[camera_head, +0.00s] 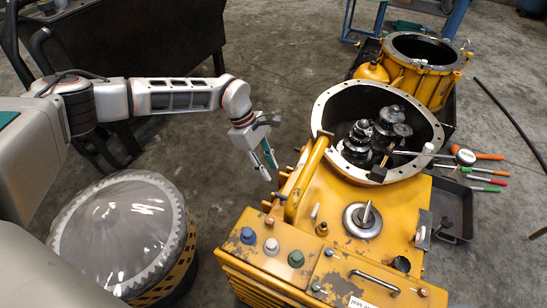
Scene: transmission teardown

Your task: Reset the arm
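My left arm comes in from the left and reaches across the floor gap. Its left gripper (267,161) hangs in the air, pointing down, left of the yellow transmission housing (335,190). I see no object in it. Its two fingers overlap from this side, so the gap between them is unclear. The housing has a round grey-flanged opening with dark gear shafts (359,140) standing in it. My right gripper is out of view.
A plastic-covered round drum (118,235) stands at the lower left. Behind the housing is a yellow ring-shaped casing (420,70). Coloured-handled tools (486,180) and a black tray (455,208) lie at the right. Bare floor (290,50) shows at the upper middle.

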